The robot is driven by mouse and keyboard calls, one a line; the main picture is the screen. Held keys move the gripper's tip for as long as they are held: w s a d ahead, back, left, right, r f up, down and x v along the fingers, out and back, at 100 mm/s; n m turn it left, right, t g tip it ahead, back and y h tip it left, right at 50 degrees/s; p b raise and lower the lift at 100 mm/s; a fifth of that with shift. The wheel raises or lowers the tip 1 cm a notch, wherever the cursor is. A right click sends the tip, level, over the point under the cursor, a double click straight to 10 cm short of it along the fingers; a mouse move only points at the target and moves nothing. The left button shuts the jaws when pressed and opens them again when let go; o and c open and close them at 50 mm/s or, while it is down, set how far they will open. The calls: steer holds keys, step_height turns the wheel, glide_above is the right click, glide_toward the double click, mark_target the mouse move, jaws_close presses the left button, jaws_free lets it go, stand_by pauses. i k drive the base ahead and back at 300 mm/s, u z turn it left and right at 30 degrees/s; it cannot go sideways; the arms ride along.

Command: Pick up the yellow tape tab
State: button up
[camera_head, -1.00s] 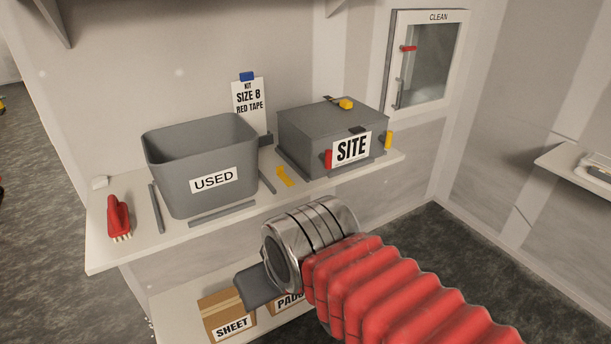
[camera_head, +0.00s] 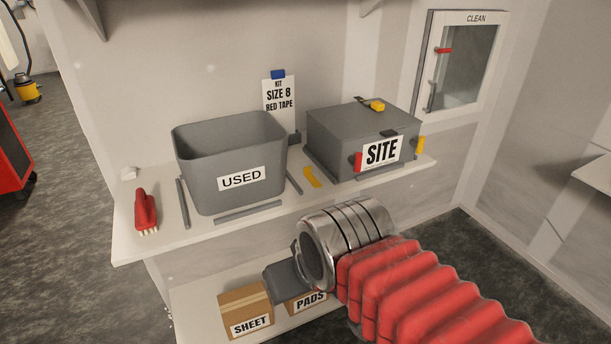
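A small flat yellow strip, which looks like the yellow tape tab (camera_head: 312,177), lies on the white upper shelf (camera_head: 150,245). It sits between the grey USED bin (camera_head: 240,150) and the grey SITE box (camera_head: 350,140). My arm, with a red bellows sleeve and a metal cuff, reaches in from the lower right. A dark grey part at its end, apparently my gripper (camera_head: 285,280), shows in front of and below the shelf edge, apart from the strip. Its fingers cannot be made out, so I cannot tell whether it is open.
A red brush (camera_head: 146,211) lies at the shelf's left end. A yellow piece (camera_head: 377,106) is on the SITE box, and another yellow tab (camera_head: 420,144) is at its right side. A KIT sign (camera_head: 280,95) stands behind. Cartons (camera_head: 246,304) sit on the lower shelf.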

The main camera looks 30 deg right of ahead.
mark_target(312, 181)
steer(key=i, duration=0.95)
steer(key=z, duration=0.05)
